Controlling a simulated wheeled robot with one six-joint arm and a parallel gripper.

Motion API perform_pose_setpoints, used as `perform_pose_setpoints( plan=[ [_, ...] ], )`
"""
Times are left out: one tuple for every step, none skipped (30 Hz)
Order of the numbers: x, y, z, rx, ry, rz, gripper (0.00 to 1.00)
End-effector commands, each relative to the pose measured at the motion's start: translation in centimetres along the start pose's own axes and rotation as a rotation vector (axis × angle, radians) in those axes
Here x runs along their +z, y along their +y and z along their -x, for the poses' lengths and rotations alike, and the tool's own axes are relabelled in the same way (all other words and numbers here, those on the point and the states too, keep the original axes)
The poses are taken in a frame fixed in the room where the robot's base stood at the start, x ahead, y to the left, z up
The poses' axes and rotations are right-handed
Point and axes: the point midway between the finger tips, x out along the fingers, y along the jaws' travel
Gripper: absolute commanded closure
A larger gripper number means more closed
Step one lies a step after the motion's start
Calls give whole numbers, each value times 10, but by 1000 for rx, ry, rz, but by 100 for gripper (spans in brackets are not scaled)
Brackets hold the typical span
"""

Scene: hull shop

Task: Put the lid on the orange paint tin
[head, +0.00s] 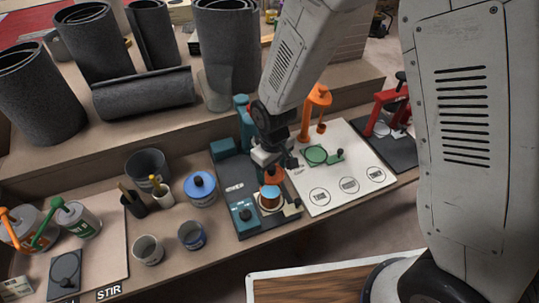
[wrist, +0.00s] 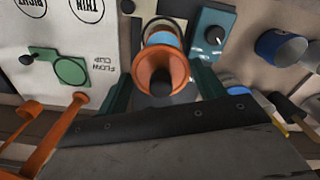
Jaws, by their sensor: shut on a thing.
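My gripper (head: 271,163) points down over a dark and teal bench device (head: 241,215). It is shut on a flared orange round piece with a dark middle, which the wrist view shows between the fingers (wrist: 160,73). It looks like the lid, but the gripper partly hides it in the head view. Close below it, a small blue and orange round vessel (head: 270,197) stands on the device. Its blue part also shows behind the orange piece in the wrist view (wrist: 164,39). I cannot tell whether the two touch.
A blue tin with a black knob (head: 200,187), open cups (head: 148,249) and a dark pot (head: 146,166) stand to the left. A white board (head: 345,178) with a green ring and an orange stand (head: 316,107) is to the right.

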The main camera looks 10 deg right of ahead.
Motion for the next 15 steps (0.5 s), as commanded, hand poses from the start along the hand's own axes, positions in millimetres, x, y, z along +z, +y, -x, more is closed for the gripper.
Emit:
perform_pose_setpoints(
  plan=[
    [1,-6,0,0,-1,14,53],
    [1,-7,-1,0,-1,18,53],
    [1,-9,-2,0,-1,22,53],
    [1,-9,-3,0,-2,23,53],
    [1,-10,-5,0,-2,23,53],
    [1,-10,-7,0,-1,23,53],
    [1,-10,-9,0,-1,23,53],
    [1,-10,-12,0,-1,23,53],
    [1,-10,-16,0,-2,23,53],
    [1,-9,-19,0,-3,23,53],
    [1,-9,-22,0,-3,22,53],
    [1,-9,-26,0,-2,22,53],
    [1,-9,-29,0,-2,21,53],
    [1,-9,-32,0,-3,21,53],
    [1,-8,-36,0,-2,20,53]
  ],
)
